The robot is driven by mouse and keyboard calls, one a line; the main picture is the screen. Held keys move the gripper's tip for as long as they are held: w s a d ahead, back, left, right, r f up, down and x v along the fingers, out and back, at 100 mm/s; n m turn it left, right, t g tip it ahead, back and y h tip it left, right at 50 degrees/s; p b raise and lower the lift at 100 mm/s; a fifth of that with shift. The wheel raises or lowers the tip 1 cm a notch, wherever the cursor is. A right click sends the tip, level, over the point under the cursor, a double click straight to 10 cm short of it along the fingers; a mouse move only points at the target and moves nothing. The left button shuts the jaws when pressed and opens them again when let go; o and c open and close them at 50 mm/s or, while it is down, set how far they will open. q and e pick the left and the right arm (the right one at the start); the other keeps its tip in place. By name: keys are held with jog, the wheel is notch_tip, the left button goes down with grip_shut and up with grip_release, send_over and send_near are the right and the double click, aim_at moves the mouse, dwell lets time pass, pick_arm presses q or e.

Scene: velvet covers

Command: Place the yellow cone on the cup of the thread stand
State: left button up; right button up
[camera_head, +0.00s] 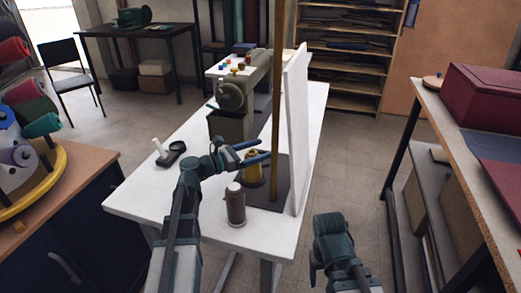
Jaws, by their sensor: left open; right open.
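A tall wooden pole (277,90) rises from this base, as part of the thread stand.
A brown spool (235,205) stands in front of the cone. A white upright panel (299,130) borders the stand on the right. A sewing machine (235,95) stands behind. A small black tool (170,154) lies at left. Side tables with spools and a red box (485,95) flank the aisle.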

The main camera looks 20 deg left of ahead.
pick_arm(q)
jog(key=v, duration=1.1)
jog(key=shift+s+a, duration=0.2)
